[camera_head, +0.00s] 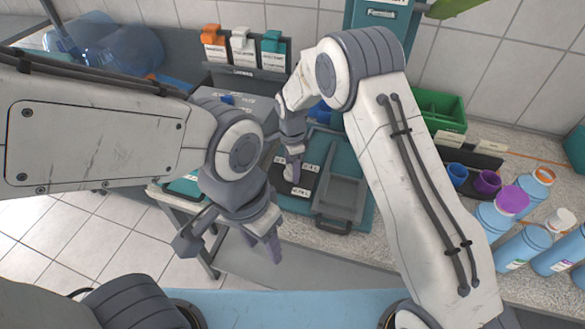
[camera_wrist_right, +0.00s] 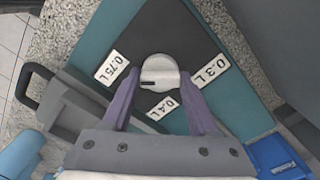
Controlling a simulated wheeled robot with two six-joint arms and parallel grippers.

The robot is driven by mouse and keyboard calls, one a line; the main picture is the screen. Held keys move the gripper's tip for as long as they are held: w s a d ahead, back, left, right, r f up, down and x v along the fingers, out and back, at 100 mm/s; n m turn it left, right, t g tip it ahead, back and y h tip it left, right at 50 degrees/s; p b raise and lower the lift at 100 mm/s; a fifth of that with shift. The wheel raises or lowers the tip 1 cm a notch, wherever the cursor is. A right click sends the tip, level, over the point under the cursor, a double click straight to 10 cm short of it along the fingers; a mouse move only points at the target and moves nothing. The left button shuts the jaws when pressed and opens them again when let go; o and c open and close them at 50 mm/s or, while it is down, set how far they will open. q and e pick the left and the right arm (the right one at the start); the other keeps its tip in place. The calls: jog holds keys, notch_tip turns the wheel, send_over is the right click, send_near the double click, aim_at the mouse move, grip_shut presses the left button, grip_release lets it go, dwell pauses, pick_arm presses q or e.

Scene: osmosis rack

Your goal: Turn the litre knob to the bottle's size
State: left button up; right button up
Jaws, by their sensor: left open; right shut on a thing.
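The round white litre knob (camera_wrist_right: 160,70) sits on a black plate, with white labels "0.75 L" (camera_wrist_right: 111,68) to its left, "0.3 L" (camera_wrist_right: 210,70) to its right and "0.4 L" (camera_wrist_right: 163,107) below in the right wrist view. A short dark mark shows on the knob's lower left part. My right gripper (camera_wrist_right: 160,88) is shut on the knob, one finger at each side. In the head view the right gripper (camera_head: 292,168) mostly hides the knob. My left gripper (camera_head: 232,242) is open and empty, in front of the counter. Several blue bottles (camera_head: 522,248) stand at the right; their sizes are unreadable.
A grey tray (camera_head: 341,190) with a handle lies right of the dial. A green bin (camera_head: 438,110), a blue cup (camera_head: 457,174) and a purple cup (camera_head: 487,183) stand farther right. Orange, white and teal tagged holders (camera_head: 242,52) line the back. A clear blue jug (camera_head: 120,48) is back left.

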dwell(0.3)
jog(key=o, duration=1.4)
notch_tip(320, 180, up, 9)
jog(key=shift+r+b, duration=0.15)
jog(key=shift+b, duration=0.8)
jog(key=shift+r, duration=0.65)
jog(key=shift+d, duration=0.1)
